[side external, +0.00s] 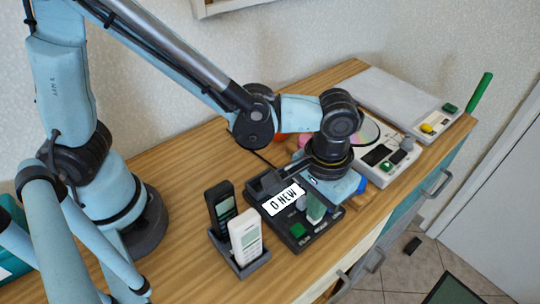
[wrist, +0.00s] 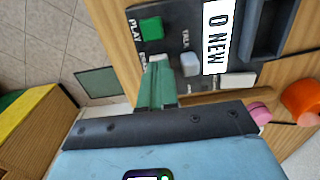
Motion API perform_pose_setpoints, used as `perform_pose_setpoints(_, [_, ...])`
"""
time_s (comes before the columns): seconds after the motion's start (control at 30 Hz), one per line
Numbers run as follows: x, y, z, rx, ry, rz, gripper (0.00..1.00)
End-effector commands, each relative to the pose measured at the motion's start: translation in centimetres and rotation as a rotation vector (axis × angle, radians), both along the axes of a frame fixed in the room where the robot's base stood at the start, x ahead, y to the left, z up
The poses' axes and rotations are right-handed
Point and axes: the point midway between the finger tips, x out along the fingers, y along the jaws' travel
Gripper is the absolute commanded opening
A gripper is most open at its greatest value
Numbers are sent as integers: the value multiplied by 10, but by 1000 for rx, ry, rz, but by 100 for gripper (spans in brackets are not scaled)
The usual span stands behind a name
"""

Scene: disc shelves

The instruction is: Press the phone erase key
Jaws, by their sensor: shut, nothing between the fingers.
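The black phone base (side external: 268,187) stands on the wooden counter, and its white display (side external: 283,199) reads "0 NEW". In the wrist view the phone base (wrist: 180,20) shows a green PLAY key (wrist: 151,28) and a grey TALK key (wrist: 190,64). Between them is a partly covered label, with a pale key surface at my fingertips that is mostly hidden. My gripper (wrist: 158,68) is shut and empty, its green fingers pointing down over that spot. In the side view my gripper (side external: 314,221) is at the key area; contact cannot be told.
A black handset (side external: 220,204) and a white handset (side external: 246,237) stand in a cradle left of the phone base. A white device with a disc (side external: 378,160) and a grey-white device (side external: 405,97) stand farther back. An orange object (wrist: 302,100) and a pink one (wrist: 260,112) lie nearby.

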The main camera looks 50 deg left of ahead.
Motion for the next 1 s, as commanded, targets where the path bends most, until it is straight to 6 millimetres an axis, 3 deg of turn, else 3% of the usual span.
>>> perform_pose_setpoints(0.4, [0, 0, -20, -1, -2, 0, 0])
perform_pose_setpoints(0.67, [1, -1, -20, -4, -4, 0, 0])
perform_pose_setpoints(0.87, [1, -1, -12, -4, -4, 0, 0])
perform_pose_setpoints(1.0, [1, -1, 5, -2, -3, 0, 0])
